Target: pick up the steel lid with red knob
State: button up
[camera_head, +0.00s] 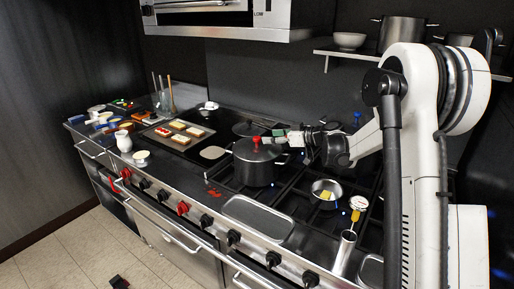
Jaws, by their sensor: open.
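The lid (246,151) with its red knob (256,140) sits on a dark two-handled pot (256,174) on the stove. The lid looks dark grey here. My gripper (271,138) reaches in from the right, with its fingers level with the knob and just to its right in the picture. The gripper is open and holds nothing that I can see. I cannot tell whether a finger touches the knob.
A small saucepan (325,194) with something yellow in it stands on the grate to the right. A flat tray (258,217) lies in front of the pot. A baking tray with toast-like pieces (178,134) lies to the left. A shelf (345,54) with pots hangs behind.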

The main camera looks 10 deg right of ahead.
aim_at(258, 138)
jog(key=shift+s+p+x, duration=0.2)
jog(key=shift+p+x, duration=0.5)
jog(key=shift+x, duration=3)
jog(key=shift+a+f, duration=0.1)
jog(key=shift+a, duration=0.05)
jog(key=shift+c, duration=0.5)
grip_shut()
